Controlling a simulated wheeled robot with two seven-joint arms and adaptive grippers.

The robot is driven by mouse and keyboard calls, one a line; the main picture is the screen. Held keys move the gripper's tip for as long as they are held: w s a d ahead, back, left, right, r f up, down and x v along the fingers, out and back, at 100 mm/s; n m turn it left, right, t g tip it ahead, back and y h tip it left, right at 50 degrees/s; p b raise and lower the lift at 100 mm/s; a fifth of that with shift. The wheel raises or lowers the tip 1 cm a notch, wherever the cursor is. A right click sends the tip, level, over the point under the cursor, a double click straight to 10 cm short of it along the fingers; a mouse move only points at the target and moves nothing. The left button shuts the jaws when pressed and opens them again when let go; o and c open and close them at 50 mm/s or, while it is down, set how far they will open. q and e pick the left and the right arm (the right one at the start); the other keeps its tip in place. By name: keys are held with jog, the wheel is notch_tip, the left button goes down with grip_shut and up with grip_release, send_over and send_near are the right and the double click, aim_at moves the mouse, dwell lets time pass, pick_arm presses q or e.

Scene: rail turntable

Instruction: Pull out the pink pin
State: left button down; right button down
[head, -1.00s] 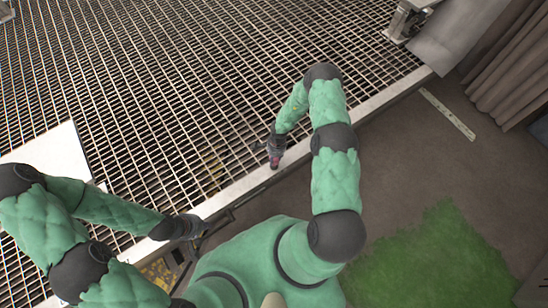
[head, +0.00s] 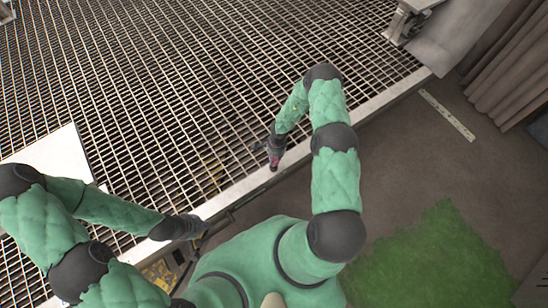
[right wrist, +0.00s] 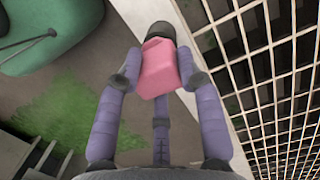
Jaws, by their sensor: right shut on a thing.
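The pink pin (right wrist: 159,68) shows in the right wrist view between the fingers of my right gripper (right wrist: 158,82). Its pink block-like body is gripped from both sides, and a dark round part sits at its far end. In the head view my right gripper (head: 275,155) is at the inner side of the grating's pale edge beam, with a small bit of pink at its tip (head: 274,164). Whether the pin still sits in a hole cannot be told. My left gripper (head: 196,226) is at the lower left, near the same edge; its fingers are too small and dark to read.
A metal grating (head: 190,90) fills the upper left, bordered by a pale edge beam (head: 370,110). A white panel (head: 50,155) lies at the left. A metal bracket (head: 402,22) stands at the top right. Brown floor and a green grass patch (head: 440,255) lie at the lower right.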

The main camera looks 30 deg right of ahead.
jog(key=shift+s+a+r, duration=0.1)
jog(key=shift+s+a, duration=0.05)
jog(key=shift+a, duration=0.1)
jog(key=shift+r+p, duration=1.5)
jog(key=shift+d+r+p, duration=0.15)
jog(key=shift+r+p, duration=1.2)
jog(key=shift+r, duration=0.2)
notch_tip(320, 180, up, 5)
jog(key=p, duration=0.4)
jog(key=shift+p, duration=0.3)
